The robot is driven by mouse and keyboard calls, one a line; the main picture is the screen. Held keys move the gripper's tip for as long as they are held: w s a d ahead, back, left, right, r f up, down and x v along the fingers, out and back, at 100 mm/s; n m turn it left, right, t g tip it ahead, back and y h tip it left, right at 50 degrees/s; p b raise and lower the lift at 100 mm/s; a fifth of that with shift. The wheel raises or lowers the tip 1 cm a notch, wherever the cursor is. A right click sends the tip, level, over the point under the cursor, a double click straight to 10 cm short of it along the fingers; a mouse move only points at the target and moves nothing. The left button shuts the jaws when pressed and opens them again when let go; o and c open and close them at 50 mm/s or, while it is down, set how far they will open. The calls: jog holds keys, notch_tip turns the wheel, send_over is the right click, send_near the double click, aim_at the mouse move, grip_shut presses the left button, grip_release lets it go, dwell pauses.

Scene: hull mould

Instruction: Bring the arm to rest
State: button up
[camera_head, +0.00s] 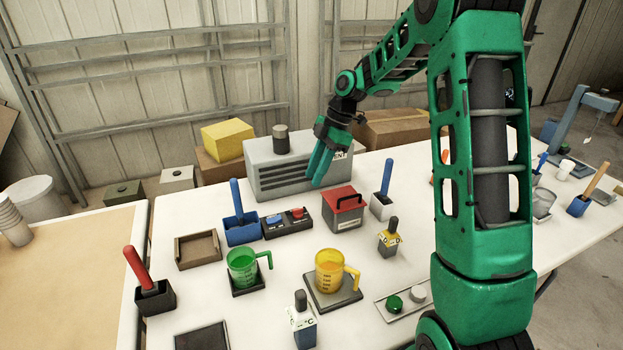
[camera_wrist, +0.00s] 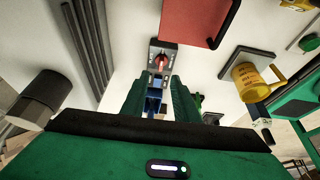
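My green arm reaches over the white table from the right in the head view. My gripper (camera_head: 318,180) hangs with its fingers pointing down, in front of the grey vented box (camera_head: 292,165) and above the table. In the wrist view my gripper (camera_wrist: 158,88) shows two green fingers with a gap between them and nothing held. Through the gap I see the black control box (camera_wrist: 163,56) with its red button, lying below and apart from the fingers.
Near the gripper are the red-lidded box (camera_head: 343,208), the control box (camera_head: 288,223) and the blue holder (camera_head: 241,229). The green jug (camera_head: 243,267) and yellow jug (camera_head: 330,270) stand nearer the front. A dark cylinder (camera_head: 280,139) tops the vented box.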

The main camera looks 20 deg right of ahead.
dwell(0.4)
jog(key=s+d+r+m+h, duration=0.1)
jog(key=s+d+r+m, duration=0.15)
jog(key=s+m, duration=0.2)
jog(key=s+d+r+m+h, duration=0.1)
jog(key=s+d+r+m, duration=0.15)
jog(key=s, duration=0.25)
jog(key=s+d+m+h, duration=0.1)
jog(key=s+d+m, duration=0.2)
jog(key=s+m, duration=0.5)
jog(key=s+d+m+h, duration=0.1)
jog(key=s+d+m, duration=0.2)
jog(key=s+m, duration=0.6)
jog(key=s, duration=1.2)
jog(key=shift+s+d+r+m, duration=0.2)
jog(key=shift+d+m, duration=0.05)
jog(key=shift+m, duration=0.05)
